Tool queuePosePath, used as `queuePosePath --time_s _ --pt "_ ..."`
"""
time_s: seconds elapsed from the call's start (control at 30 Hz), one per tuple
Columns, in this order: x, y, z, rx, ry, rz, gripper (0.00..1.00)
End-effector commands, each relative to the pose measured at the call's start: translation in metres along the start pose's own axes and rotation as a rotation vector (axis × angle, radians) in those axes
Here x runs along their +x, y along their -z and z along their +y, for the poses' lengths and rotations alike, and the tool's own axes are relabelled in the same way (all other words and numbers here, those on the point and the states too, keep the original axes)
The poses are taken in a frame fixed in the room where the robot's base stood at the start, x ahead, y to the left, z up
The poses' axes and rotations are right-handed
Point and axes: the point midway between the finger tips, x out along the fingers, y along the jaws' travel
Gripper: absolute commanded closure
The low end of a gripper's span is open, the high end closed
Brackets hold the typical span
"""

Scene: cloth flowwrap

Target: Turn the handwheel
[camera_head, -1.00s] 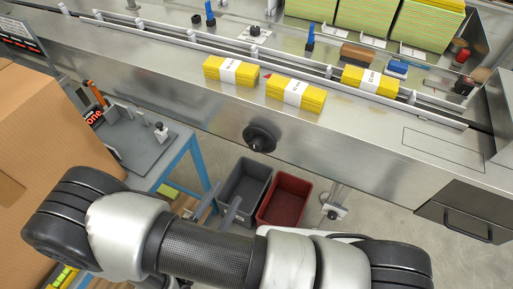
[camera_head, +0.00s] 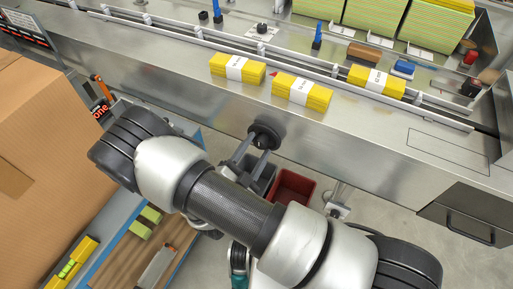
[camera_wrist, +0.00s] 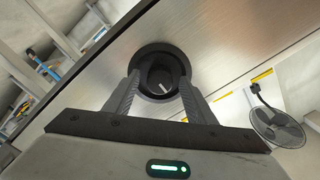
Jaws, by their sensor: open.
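The handwheel (camera_head: 265,134) is a black round knob on the front face of the steel machine. In the wrist view the handwheel (camera_wrist: 160,72) shows a dark hub with a white mark, pointing to the lower right. My gripper (camera_head: 254,148) is at the handwheel, with one finger on either side of the hub. In the wrist view my gripper (camera_wrist: 162,92) has its fingers spread around the hub. I cannot tell whether the fingers touch it.
Yellow packs (camera_head: 303,91) lie on the machine (camera_head: 350,145) above the handwheel. A large cardboard box (camera_head: 50,150) stands at left. A red bin (camera_head: 293,188) and a partly hidden grey bin are on the floor below. A drawer handle (camera_head: 470,229) is at lower right.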

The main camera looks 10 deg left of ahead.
Motion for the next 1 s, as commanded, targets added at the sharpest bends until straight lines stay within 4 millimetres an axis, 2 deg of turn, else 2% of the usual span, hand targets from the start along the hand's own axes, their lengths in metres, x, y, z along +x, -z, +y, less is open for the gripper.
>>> queuePosePath --time_s 0.27,0.53,0.77,1.0 --pt "0.0020 -0.0001 -0.0001 0.000 0.000 0.000 0.50" --pt "0.0018 0.0000 -0.0002 0.000 0.000 0.000 0.91" --pt "0.0017 -0.0001 -0.0003 0.016 0.001 0.000 0.91" --pt "0.0019 -0.0003 -0.0003 0.118 0.001 0.000 0.91"
